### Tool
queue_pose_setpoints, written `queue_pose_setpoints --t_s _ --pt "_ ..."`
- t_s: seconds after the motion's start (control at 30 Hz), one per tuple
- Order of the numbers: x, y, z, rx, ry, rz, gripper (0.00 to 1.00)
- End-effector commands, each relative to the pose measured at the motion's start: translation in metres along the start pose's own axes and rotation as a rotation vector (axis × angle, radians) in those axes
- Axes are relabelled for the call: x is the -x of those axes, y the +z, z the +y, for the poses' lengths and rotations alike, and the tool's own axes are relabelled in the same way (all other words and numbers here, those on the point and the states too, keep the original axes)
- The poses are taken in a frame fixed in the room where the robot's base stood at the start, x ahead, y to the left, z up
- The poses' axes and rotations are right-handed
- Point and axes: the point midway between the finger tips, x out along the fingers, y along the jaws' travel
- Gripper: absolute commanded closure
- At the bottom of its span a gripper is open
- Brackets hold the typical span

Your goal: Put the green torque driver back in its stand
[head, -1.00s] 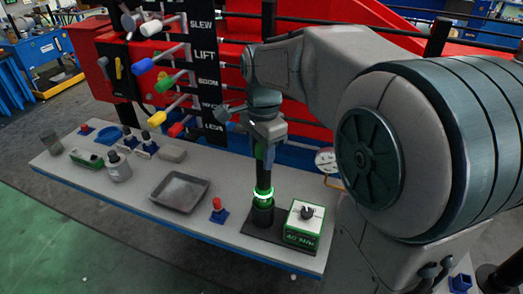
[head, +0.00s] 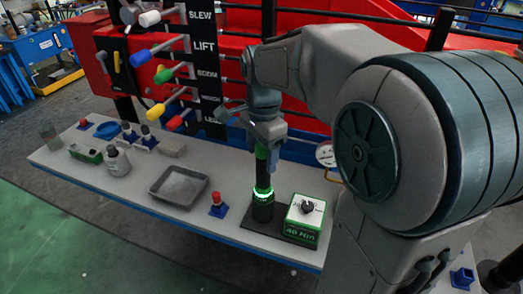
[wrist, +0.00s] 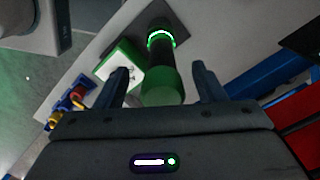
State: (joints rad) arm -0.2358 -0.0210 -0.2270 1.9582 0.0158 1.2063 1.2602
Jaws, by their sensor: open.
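The green torque driver (head: 261,168) stands upright in its stand, with a black body and a green top end. The stand (head: 262,211) is a black holder on a dark base plate, with a green ring glowing around its upper part. In the wrist view the driver's green end (wrist: 161,92) faces me, and the lit ring (wrist: 160,38) shows beyond it. My gripper (head: 268,153) is open at the driver's top end. In the wrist view its fingers (wrist: 162,80) are on either side of the green end, with visible gaps. The driver's lower end is hidden in the stand.
A white-and-green box with a black knob (head: 304,217) stands just right of the stand. A red-topped blue stand (head: 218,206) and a grey tray (head: 179,187) are to the left. Levers (head: 165,75) and a red machine rise behind the bench.

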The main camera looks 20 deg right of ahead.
Motion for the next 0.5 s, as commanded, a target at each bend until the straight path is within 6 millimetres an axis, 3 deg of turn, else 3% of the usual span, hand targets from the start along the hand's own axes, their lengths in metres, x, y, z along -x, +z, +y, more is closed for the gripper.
queue_pose_setpoints --t_s 0.17,0.5 --pt "0.003 0.000 0.000 0.000 -0.001 0.000 0.37" --pt "0.030 0.000 0.000 -0.001 -0.002 0.001 0.37"
